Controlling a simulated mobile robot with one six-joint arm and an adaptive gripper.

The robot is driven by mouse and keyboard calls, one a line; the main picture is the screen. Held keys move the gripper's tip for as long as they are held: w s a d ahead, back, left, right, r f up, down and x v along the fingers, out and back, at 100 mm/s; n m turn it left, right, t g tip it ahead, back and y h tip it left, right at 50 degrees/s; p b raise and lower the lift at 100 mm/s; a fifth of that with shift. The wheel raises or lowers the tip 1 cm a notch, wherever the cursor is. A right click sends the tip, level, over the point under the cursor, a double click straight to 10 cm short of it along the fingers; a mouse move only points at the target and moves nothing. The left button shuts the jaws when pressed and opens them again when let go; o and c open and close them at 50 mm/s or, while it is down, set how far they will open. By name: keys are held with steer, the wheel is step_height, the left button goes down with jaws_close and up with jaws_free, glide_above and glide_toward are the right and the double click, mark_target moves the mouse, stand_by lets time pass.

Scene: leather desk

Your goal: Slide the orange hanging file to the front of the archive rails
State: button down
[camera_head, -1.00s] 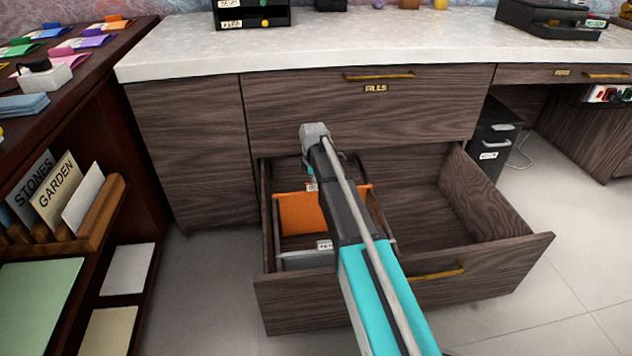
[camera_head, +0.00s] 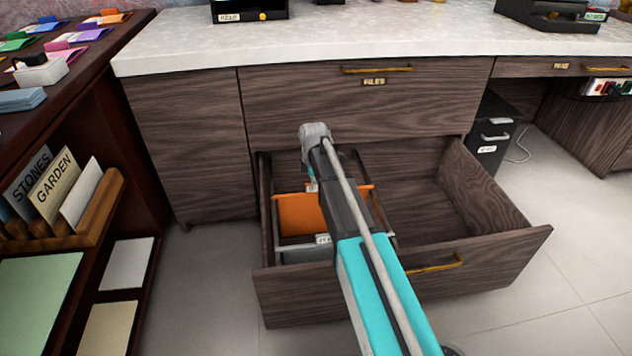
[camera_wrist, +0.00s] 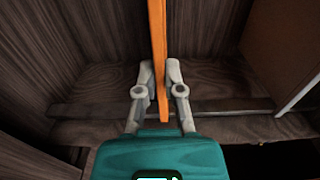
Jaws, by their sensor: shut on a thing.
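The orange hanging file (camera_head: 301,214) hangs on the archive rails (camera_head: 381,217) in the left part of the open drawer (camera_head: 480,272). A grey file with a white label (camera_head: 324,239) hangs in front of it, nearer the drawer front. In the wrist view my gripper (camera_wrist: 161,88) is shut on the top edge of the orange file (camera_wrist: 158,40), one finger on each side. In the head view my arm hides the gripper's fingers and the right part of the orange file.
The right half of the drawer (camera_head: 425,200) is empty. Closed drawer fronts (camera_head: 300,110) rise behind it under the pale desktop (camera_head: 200,48). A dark shelf with upright cards (camera_head: 53,185) stands at the left. A black cabinet (camera_head: 491,140) stands at the right.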

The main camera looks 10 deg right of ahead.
steer(key=s, duration=1.6)
stand_by(3.1)
steer(key=c, duration=0.7)
jaws_free()
